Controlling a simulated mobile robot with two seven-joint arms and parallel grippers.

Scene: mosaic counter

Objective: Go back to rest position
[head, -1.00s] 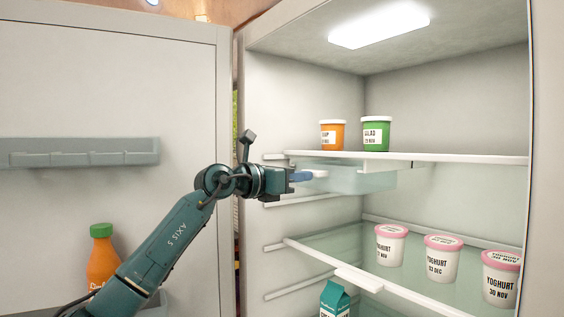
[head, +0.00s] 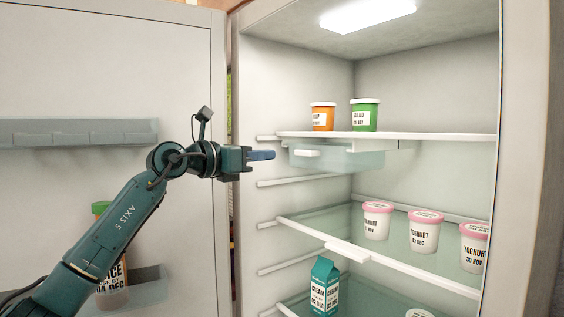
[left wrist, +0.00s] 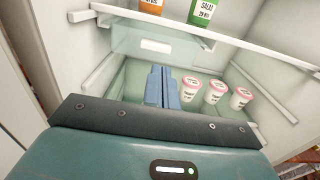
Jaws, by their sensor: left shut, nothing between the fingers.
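My left gripper (head: 262,155) is shut and empty in front of the open fridge, left of the upper shelf's front. Its blue fingers (left wrist: 162,86) are together in the left wrist view. A clear drawer (head: 345,157) with a white handle (head: 307,153) hangs under the upper shelf, and the fingertips are apart from the handle. My right gripper does not show.
An orange tub (head: 323,118) and a green salad tub (head: 365,116) stand on the upper shelf (head: 440,136). Yoghurt tubs (head: 425,233) stand on the shelf below, and a cream carton (head: 323,288) lower down. The open door (head: 110,70) holds a bottle (head: 110,290) behind my arm.

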